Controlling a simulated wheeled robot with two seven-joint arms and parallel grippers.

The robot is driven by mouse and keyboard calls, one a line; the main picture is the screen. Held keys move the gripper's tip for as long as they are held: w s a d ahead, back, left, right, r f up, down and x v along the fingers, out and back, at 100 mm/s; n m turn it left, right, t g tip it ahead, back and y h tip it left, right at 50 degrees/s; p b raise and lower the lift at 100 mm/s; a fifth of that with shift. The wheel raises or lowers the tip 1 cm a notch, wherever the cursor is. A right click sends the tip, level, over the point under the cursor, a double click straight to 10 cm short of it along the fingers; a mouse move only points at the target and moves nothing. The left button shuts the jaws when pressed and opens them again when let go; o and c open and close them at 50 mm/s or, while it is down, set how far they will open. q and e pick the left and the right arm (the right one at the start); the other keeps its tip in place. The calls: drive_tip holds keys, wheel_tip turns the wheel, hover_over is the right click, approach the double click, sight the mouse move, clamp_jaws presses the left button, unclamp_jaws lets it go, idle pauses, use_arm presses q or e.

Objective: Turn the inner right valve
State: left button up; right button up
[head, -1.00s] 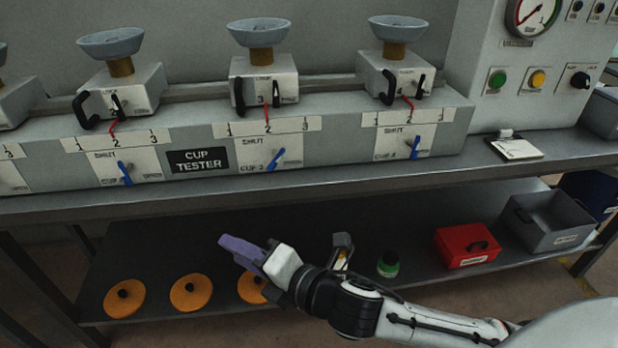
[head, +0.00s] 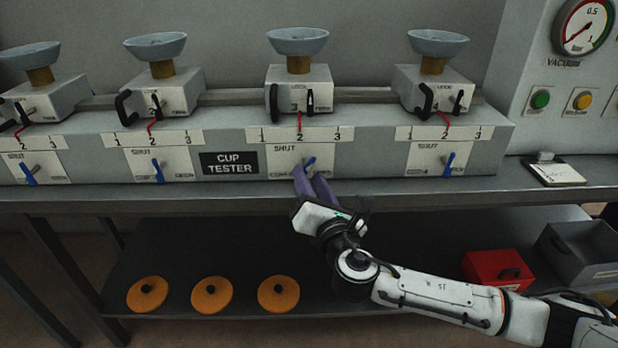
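The inner right valve is the blue lever (head: 310,162) on the cup 3 panel (head: 284,154), just right of the CUP TESTER sign. Its lower part is hidden by my gripper. My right gripper (head: 311,175) has purple fingers pointing up at this lever. The fingers are apart, with a gap between them, one tip left of the lever and one just below and right of it. I cannot tell whether they touch it. My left gripper is not in view.
Other blue levers sit on the panels to the left (head: 157,171) and right (head: 449,164). Black lock handles (head: 274,103) stand above. The bench edge (head: 400,199) runs below the panels. Orange discs (head: 278,294) and a red box (head: 496,269) are on the lower shelf.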

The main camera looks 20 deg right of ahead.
drive_tip(key=shift+w, duration=0.65)
clamp_jaws()
drive_tip(key=shift+f, duration=0.1)
